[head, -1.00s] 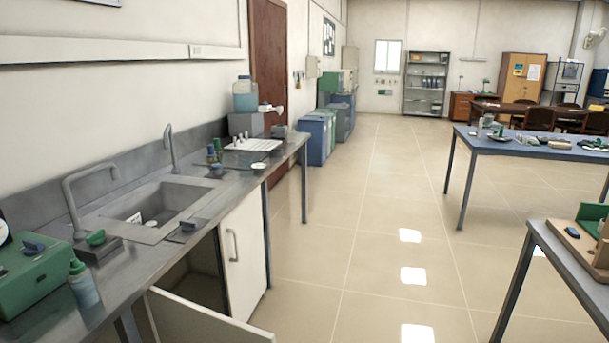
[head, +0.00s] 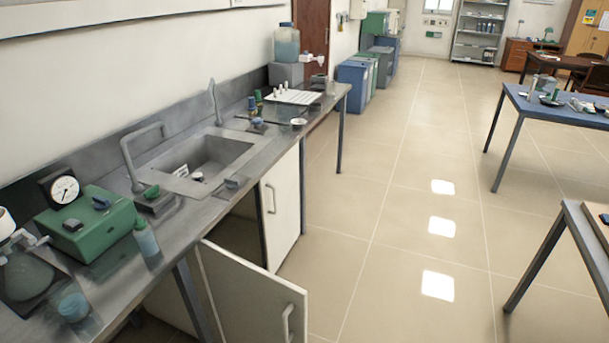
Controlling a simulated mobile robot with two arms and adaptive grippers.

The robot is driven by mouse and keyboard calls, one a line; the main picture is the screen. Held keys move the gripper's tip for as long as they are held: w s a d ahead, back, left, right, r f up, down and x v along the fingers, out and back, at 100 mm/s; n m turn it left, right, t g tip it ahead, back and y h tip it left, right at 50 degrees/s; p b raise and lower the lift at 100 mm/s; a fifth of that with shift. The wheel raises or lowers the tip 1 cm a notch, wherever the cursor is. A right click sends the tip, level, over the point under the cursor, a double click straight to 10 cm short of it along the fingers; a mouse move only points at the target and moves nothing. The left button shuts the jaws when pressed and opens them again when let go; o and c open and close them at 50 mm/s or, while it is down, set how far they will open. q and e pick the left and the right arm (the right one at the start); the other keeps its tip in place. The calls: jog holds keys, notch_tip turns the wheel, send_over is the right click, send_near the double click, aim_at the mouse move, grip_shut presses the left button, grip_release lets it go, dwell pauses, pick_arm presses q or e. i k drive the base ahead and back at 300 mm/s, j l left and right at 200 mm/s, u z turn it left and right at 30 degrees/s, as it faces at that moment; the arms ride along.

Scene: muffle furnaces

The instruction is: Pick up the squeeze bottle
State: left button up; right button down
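A squeeze bottle (head: 146,238) with a pale blue body and a green cap stands upright on the grey counter (head: 190,217). It is close to the counter's front edge, just right of a green box-shaped device (head: 88,224). Neither of my grippers shows in the head view.
A sink (head: 205,158) with a tall tap (head: 140,155) lies beyond the bottle. A glass flask (head: 26,275) and a small blue-topped container (head: 73,306) stand at the near left. An open cabinet door (head: 255,305) juts out below the counter. The tiled floor (head: 400,230) to the right is clear.

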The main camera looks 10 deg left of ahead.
aim_at(143, 233)
jog(key=u, duration=1.3)
